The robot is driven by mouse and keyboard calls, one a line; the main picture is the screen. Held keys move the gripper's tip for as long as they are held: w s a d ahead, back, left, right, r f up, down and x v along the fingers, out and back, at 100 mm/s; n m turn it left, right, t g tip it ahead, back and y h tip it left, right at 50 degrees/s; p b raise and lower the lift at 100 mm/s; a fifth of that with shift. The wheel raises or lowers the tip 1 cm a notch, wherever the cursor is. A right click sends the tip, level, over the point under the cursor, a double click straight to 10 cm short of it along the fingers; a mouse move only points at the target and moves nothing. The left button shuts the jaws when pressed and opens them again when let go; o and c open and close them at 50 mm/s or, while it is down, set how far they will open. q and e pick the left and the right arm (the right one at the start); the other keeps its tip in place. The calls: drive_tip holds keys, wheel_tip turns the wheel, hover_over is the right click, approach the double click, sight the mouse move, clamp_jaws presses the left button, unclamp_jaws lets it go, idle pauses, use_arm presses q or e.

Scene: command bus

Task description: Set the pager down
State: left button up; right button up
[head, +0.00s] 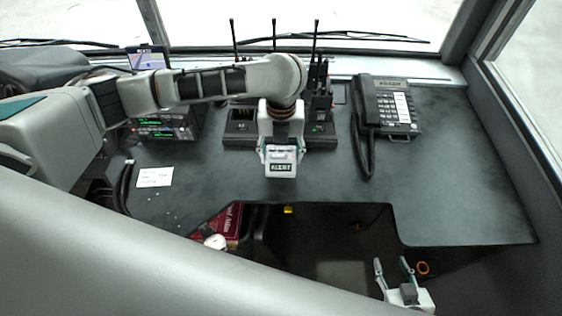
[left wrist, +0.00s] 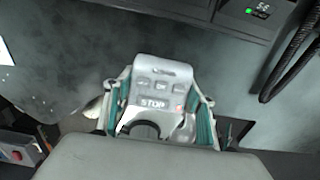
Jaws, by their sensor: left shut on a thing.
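Whether the pager touches the desk cannot be told. My right gripper (head: 396,270) is at the bottom right of the head view, fingers apart and empty, below the desk's front edge.
Handheld radios in chargers (head: 318,130) stand behind the pager. A desk phone (head: 390,108) is at right, a white note (head: 154,177) and a radio unit (head: 168,122) at left. The desk's front has a cutout. The desk's right part is clear.

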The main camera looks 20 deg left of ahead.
sight(281, 152)
use_arm(q)
drive_tip(key=shift+f, duration=1.95)
drive_tip(key=shift+f, duration=0.15)
drive_tip(key=o, duration=1.4)
drive_tip(key=shift+c, duration=0.2)
wheel_tip(281, 152, up, 12)
drive_tip(key=shift+r, duration=0.15)
